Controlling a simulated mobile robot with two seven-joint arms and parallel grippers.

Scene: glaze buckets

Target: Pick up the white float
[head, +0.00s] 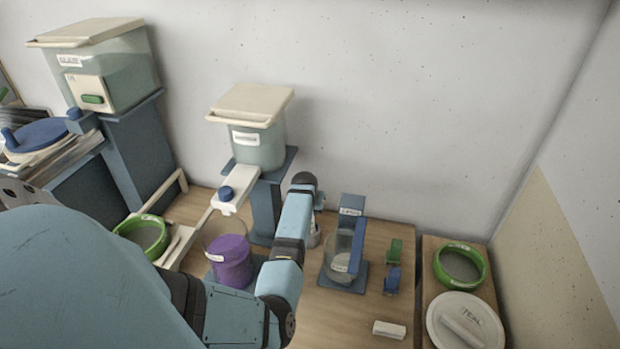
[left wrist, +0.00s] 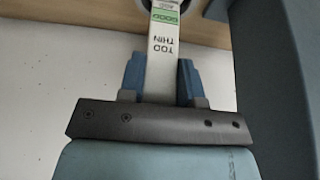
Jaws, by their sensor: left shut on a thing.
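The white float (left wrist: 163,72) shows in the left wrist view as a flat pale stem with the words "TOO THIN" and a green "GOOD" band. My left gripper (left wrist: 161,85) is shut on the stem, with one blue finger on each side. In the head view my left gripper (head: 318,204) is beyond the end of my arm, between the purple container and the clear beaker. It is mostly hidden by my wrist there. A small pale part below it may be the float's lower end. My right gripper is not in view.
A purple container (head: 230,262) stands left of my forearm. A clear beaker (head: 338,264) on a blue stand is to the right.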

